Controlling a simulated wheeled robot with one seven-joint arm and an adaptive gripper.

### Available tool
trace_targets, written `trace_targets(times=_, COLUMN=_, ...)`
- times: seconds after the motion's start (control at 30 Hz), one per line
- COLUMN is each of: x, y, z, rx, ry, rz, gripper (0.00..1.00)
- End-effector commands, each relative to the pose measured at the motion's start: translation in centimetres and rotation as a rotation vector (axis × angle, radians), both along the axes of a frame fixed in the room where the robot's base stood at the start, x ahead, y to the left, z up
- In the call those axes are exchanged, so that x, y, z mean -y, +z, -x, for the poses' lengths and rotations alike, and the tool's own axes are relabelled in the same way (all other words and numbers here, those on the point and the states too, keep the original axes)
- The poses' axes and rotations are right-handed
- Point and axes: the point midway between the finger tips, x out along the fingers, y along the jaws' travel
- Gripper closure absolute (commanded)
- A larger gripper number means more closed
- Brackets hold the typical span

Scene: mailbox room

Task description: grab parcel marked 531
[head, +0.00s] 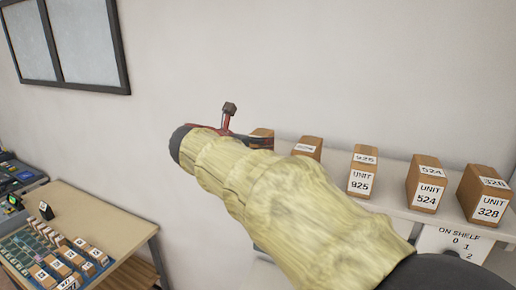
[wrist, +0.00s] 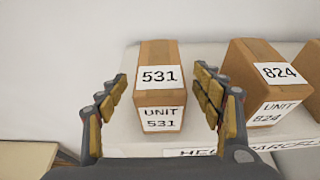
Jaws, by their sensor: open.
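The parcel marked 531 (wrist: 158,97) is a brown box with white labels on its top and front. It stands upright on a white shelf in the wrist view. My gripper (wrist: 166,90) is open, with one finger to the left of this parcel and one to the right. I cannot tell whether the fingers touch it, and nothing is gripped. In the head view, my arm's pale sleeve hides most of my gripper (head: 245,136). A brown parcel (head: 262,137) shows partly behind it, its label hidden.
The parcel marked 824 (wrist: 268,82) stands just right of the right finger. Parcels 925 (head: 363,175), 524 (head: 426,184) and 328 (head: 485,194) stand farther right on the shelf (head: 395,205). A table (head: 110,222) with small blocks is at lower left. The wall is behind.

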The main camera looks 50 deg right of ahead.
Motion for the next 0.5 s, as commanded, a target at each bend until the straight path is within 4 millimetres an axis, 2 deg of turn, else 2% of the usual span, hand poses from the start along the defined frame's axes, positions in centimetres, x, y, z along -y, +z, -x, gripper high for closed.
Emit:
trace_targets(times=0.23, x=3.1, y=-1.4, z=-0.8, rx=-0.001, ry=-0.002, rz=-0.001, gripper=0.33)
trace_targets(times=0.5, x=3.8, y=-1.8, z=-1.1, rx=0.002, ry=0.002, rz=0.0, gripper=0.33)
